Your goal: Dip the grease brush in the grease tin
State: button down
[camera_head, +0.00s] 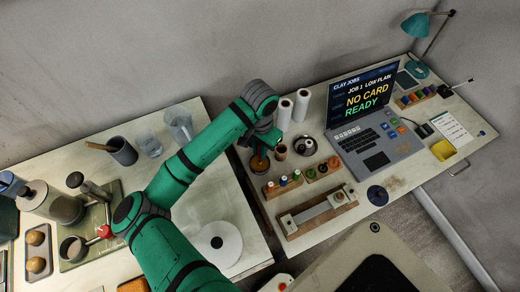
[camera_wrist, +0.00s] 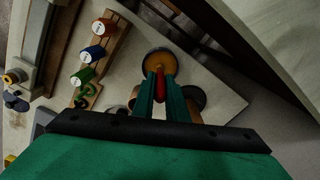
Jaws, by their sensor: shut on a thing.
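My gripper (camera_wrist: 161,88) is shut on the grease brush (camera_wrist: 161,80), whose red handle shows between the green fingers in the wrist view. The brush points down at the grease tin (camera_wrist: 148,66), a round dark-rimmed tin with orange-brown grease. The brush's tip is hidden behind the fingers, so I cannot tell whether it touches the grease. In the head view my gripper (camera_head: 262,146) is right above the tin (camera_head: 259,164), at the left end of the right table.
A wooden rack of coloured spools (camera_head: 283,182) stands close beside the tin. A gap separates this table from the left one.

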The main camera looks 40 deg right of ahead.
jog(key=shift+r, duration=3.5)
